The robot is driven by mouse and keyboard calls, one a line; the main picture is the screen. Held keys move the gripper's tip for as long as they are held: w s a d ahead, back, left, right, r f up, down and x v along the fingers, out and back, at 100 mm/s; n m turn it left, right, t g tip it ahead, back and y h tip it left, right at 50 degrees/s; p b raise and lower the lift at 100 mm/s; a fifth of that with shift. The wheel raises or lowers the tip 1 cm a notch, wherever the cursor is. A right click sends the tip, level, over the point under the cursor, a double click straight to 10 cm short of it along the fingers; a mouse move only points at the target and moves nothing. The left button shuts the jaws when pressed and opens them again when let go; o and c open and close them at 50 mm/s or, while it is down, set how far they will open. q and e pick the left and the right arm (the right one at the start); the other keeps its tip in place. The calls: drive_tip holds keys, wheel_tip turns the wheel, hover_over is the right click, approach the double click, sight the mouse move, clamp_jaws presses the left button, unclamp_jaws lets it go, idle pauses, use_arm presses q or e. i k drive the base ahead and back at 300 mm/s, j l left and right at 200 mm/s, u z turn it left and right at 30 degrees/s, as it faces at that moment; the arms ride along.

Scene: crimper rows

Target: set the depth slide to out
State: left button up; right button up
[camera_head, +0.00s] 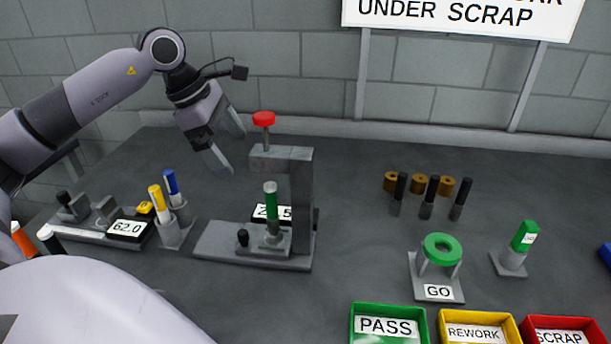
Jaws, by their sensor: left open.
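A grey press (302,200) with a red-topped knob (264,119) stands left of the middle of the bench. A small black knob (243,238) sits on its base, left of a green-topped cylinder (271,200) standing upright under the press arm. This knob may be the depth slide; no label shows which way is out. A display on the press is partly hidden behind the cylinder. My left gripper (232,148) is open and empty, in the air to the left of the press head, touching nothing. My right gripper is not in view.
A gauge with a 62.0 display (128,229) stands left, beside a holder with yellow and blue markers (164,195). A green GO ring (442,249) and a green-topped piece (525,237) stand right. PASS, REWORK and SCRAP bins (388,308) line the front. Dark posts with brown rings (391,182) stand behind.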

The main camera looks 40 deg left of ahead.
sight(253, 241)
drive_tip(key=k, duration=1)
